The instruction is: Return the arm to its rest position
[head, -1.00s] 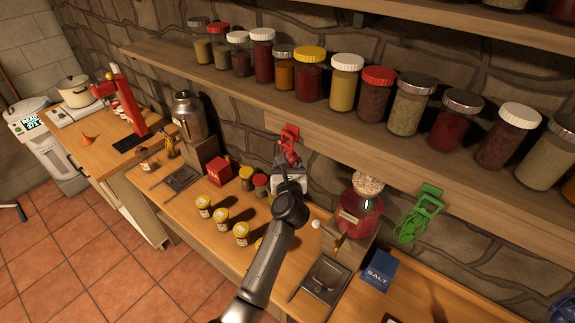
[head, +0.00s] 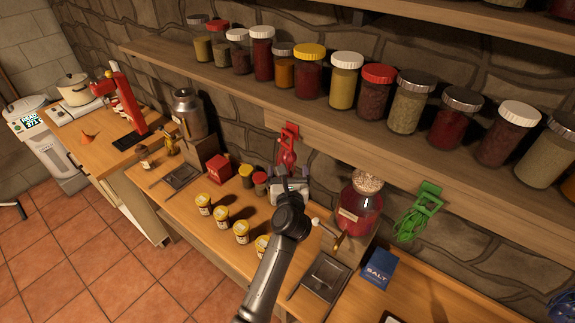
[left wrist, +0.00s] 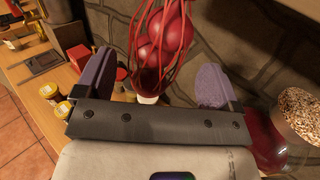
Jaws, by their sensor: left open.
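My left gripper (head: 293,174) is open and empty in the head view, in front of the stone wall below the long shelf. Its two purple-grey fingers stand wide apart in the left wrist view (left wrist: 155,82). A red net bag (head: 287,153) with round red contents hangs from a red clip at the shelf edge, just beyond the fingers. In the left wrist view the net (left wrist: 166,38) shows ahead, between and above the fingertips; I cannot tell whether they touch it. My right gripper is not in view.
A shelf (head: 230,78) with several spice jars runs above the arm. Below, the wooden counter (head: 225,263) holds several yellow-lidded jars, a red box (head: 217,168), and a dispenser jar of red contents (head: 360,205). A green net (head: 418,212) hangs at right.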

